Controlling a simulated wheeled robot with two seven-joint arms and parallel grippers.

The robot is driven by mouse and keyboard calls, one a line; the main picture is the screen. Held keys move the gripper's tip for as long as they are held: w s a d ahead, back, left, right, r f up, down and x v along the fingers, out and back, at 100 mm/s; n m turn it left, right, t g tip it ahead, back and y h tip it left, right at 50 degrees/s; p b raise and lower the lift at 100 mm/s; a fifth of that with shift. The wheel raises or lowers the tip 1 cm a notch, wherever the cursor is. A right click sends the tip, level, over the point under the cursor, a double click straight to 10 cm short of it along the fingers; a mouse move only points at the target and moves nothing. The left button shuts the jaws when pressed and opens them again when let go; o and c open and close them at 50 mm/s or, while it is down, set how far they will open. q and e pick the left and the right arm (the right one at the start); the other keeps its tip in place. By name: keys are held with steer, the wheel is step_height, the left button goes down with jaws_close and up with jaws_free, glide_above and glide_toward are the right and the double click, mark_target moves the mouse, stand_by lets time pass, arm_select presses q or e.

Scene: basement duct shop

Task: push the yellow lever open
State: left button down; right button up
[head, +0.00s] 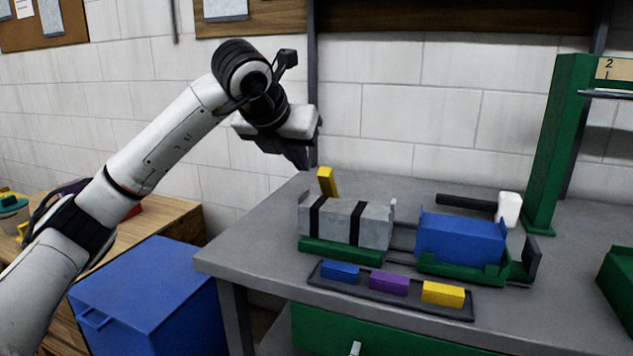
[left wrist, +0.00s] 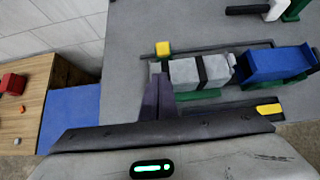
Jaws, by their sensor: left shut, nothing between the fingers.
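The yellow lever (head: 327,182) stands up, tilted slightly, behind the left end of a grey block with black bands (head: 345,222) on the grey bench. In the left wrist view the lever's yellow top (left wrist: 162,48) shows just beyond the fingers. My left gripper (head: 300,160) is shut and empty, above and a little left of the lever in the head view, apart from it as far as I can see. In the left wrist view its fingers (left wrist: 158,98) lie together. The lever's base is hidden behind the block. My right gripper is not in view.
A blue block (head: 460,238) sits in a green holder to the right. A dark tray (head: 380,293) with blue, purple and yellow pieces lies in front. A white-headed mallet (head: 509,208) lies behind. A green post (head: 560,145) stands at right. The bench's left end is clear.

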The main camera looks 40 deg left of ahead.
arm_select(q)
steer(key=x, duration=1)
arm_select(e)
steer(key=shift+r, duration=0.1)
arm_select(q)
steer(key=shift+p, duration=0.3)
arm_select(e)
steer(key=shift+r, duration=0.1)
